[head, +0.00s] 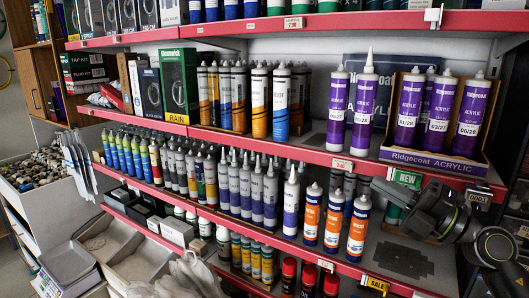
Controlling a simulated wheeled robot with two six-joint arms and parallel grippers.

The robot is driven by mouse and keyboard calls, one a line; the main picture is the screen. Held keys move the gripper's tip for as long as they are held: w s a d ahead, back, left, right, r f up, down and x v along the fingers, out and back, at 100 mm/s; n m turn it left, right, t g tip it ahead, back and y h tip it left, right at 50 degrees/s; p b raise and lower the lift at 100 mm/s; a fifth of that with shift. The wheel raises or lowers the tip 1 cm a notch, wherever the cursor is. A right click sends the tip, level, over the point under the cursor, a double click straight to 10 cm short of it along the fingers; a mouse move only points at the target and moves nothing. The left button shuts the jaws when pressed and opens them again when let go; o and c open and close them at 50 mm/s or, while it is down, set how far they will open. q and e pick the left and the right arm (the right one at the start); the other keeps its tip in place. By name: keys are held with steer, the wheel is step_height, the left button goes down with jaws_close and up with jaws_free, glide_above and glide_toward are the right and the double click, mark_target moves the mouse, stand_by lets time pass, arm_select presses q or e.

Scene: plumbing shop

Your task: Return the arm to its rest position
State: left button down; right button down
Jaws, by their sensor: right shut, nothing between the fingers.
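My right arm comes in from the right edge, in front of the middle shelf. Its dark gripper (384,188) points left, just below the upper shelf's red edge and near the orange-and-white tubes. It is shut and empty, apart from the tubes as far as I can tell. My left gripper is not in view.
A purple Ridgecoat Acrylic tray (432,160) holds several dated tubes. Two purple tubes stand left of it, one here (366,105). Orange-and-white tubes (333,222) stand left of my gripper. A red shelf edge (300,147) runs above it. Bare shelf (440,268) lies below.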

steer(key=s+d+f+m+t+h, duration=0.35)
steer(key=d+f+m+h, duration=0.35)
steer(key=f+m+h, duration=0.55)
steer(key=s+d+f+m+t+h, duration=0.2)
steer(key=s+d+f+m+h, duration=0.2)
steer(key=d+f+m+h, duration=0.85)
steer(key=s+a+f+m+g+y, duration=0.2)
steer(key=s+a+f+m+g, duration=0.4)
steer(key=s+f+g, duration=0.3)
steer(key=s+a+f+g+y, duration=0.25)
steer(key=s+f, duration=0.25)
steer(key=s, duration=0.3)
steer(key=s+a+f+g+y, duration=0.25)
steer(key=s+a+f, duration=0.2)
steer(key=s, duration=0.35)
step_height(320, 180, down, 32)
steer(key=d+g+b, duration=0.2)
steer(key=d+b, duration=0.1)
steer(key=b, duration=0.5)
steer(key=s+a+f+b, duration=0.1)
steer(key=s+f+b, duration=0.2)
steer(key=s+f, duration=0.4)
steer(key=s+f+b, duration=0.3)
steer(key=s+f, duration=0.5)
steer(key=f, duration=0.7)
steer(key=shift+a+m+g, duration=0.4)
steer(key=shift+g, duration=0.05)
